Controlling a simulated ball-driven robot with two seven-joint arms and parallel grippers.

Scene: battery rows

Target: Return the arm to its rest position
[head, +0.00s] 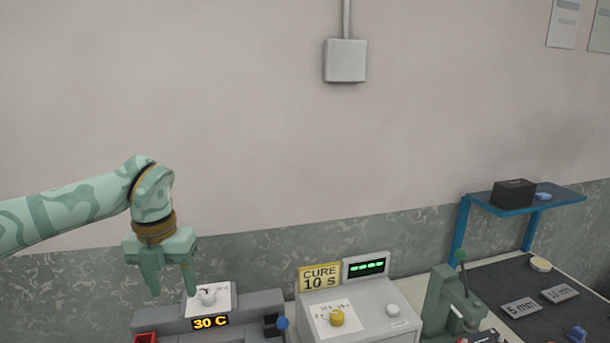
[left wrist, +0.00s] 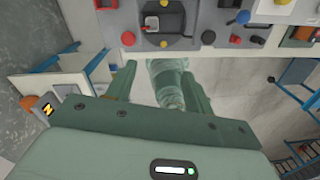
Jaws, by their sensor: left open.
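My left arm comes in from the left in the head view, green and patterned. Its left gripper (head: 171,288) points down with its two fingers apart and nothing between them. It hangs in the air, in front of the wall, above and left of the grey machine with the 30 C display (head: 210,322). In the left wrist view the left gripper (left wrist: 158,72) also shows two spread fingers. A pale green patterned part of my own body appears beyond and between them. My right gripper is not in view.
A control box (head: 395,318) with a CURE 10 S sign (head: 319,277) stands right of the 30 C machine. Further right are a green lever press (head: 440,300), a dark mat (head: 497,277) with labelled plates, and a blue shelf (head: 555,200). The air above the bench is clear.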

